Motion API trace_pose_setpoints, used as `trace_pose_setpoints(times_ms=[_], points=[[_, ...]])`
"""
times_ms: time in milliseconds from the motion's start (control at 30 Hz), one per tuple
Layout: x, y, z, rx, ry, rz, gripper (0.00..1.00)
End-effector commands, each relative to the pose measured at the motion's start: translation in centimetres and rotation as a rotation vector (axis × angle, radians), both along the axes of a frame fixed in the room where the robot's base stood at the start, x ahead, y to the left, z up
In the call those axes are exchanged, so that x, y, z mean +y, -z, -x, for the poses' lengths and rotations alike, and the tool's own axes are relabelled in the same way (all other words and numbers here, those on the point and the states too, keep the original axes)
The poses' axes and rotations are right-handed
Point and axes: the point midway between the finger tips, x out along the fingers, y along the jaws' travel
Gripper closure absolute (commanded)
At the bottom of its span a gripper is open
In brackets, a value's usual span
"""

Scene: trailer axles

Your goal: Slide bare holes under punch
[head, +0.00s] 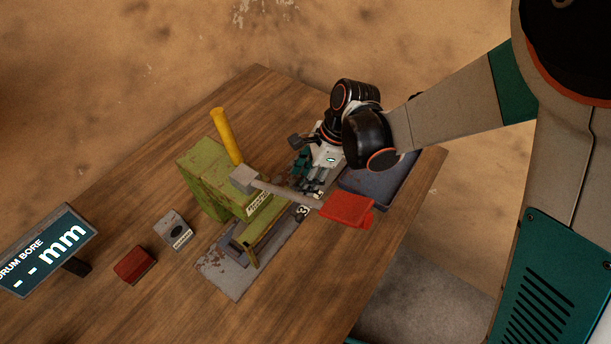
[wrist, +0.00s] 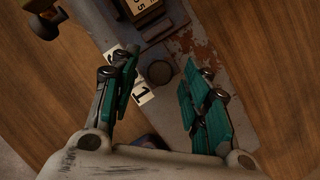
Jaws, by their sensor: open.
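The green punch press (head: 215,185) with a yellow handle (head: 227,136) stands on a worn grey metal plate (head: 222,272) on the table. In the wrist view the grey plate (wrist: 222,85) shows rust-red worn patches and a dark round spot (wrist: 159,73); I cannot tell if it is a hole or a disc. White number tags (wrist: 143,95) lie beside it, and one reading 3 (head: 303,211) shows in the head view. My gripper (head: 316,188) is open above the plate's far end, its teal fingers (wrist: 160,78) apart on either side of the round spot, holding nothing.
A red block (head: 134,264), a grey block (head: 173,231) and a bore display (head: 45,250) stand left. The wooden table's front is clear.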

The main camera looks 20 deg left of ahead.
Motion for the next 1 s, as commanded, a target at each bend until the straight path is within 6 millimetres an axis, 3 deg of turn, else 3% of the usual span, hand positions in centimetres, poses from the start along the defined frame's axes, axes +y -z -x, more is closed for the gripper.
trace_pose_setpoints(times_ms=[133, 300, 333, 533, 800, 1000], points=[[0.0, 0.0, 0.0, 0.0, 0.0, 0.0, 0.59], [0.0, 0.0, 0.0, 0.0, 0.0, 0.0, 0.98], [0.0, 0.0, 0.0, 0.0, 0.0, 0.0, 1.0], [0.1, 0.0, 0.3, 0.0, -0.001, 0.0, 1.0], [1.3, 0.0, 4.2, -0.001, -0.003, -0.001, 1.0], [1.3, -0.1, 4.6, 0.002, -0.002, -0.001, 1.0]])
